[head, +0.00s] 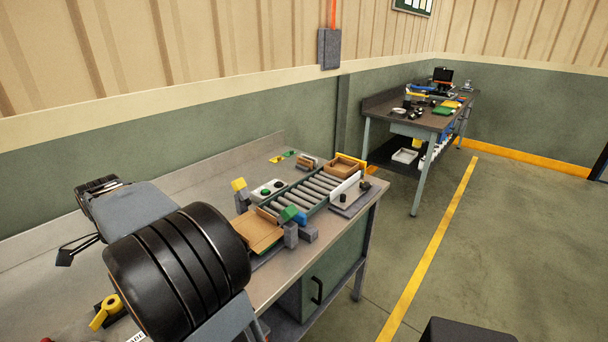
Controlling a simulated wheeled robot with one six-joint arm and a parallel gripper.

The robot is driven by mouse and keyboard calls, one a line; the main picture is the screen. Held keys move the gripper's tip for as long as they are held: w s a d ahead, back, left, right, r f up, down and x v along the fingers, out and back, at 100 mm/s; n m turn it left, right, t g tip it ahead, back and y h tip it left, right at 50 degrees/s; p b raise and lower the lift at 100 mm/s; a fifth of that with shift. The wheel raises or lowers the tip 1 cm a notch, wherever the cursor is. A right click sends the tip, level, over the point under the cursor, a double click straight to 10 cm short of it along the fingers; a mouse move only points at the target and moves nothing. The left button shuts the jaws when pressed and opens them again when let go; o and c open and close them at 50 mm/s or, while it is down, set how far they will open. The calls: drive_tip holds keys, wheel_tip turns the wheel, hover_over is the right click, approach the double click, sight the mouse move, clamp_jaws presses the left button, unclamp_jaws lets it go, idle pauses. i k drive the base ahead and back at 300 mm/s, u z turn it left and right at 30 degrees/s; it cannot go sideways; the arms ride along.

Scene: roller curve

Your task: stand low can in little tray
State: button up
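A small wooden tray (346,160) with raised sides sits at the far end of the roller track on the workbench. My arm fills the left foreground with a large black ribbed joint and grey links. Dark parts at its far end, at the left, seem to be my gripper (66,257); they are partly hidden by the arm. Its fingers cannot be told as open or shut. It is well to the left of the tray.
The roller track (305,192) crosses the bench, with a wooden board (257,231) at its near end. A white button box (267,190) stands behind it. A yellow tape roll (106,311) lies front left. A second bench (415,120) stands beyond; floor to the right is mostly clear.

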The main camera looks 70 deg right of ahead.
sight(343, 174)
drive_tip(key=k, duration=0.3)
drive_tip(key=u, duration=2.1)
drive_tip(key=k, duration=2.75)
drive_tip(key=z, duration=2.4)
drive_tip(key=i, duration=0.5)
drive_tip(key=z, duration=0.05)
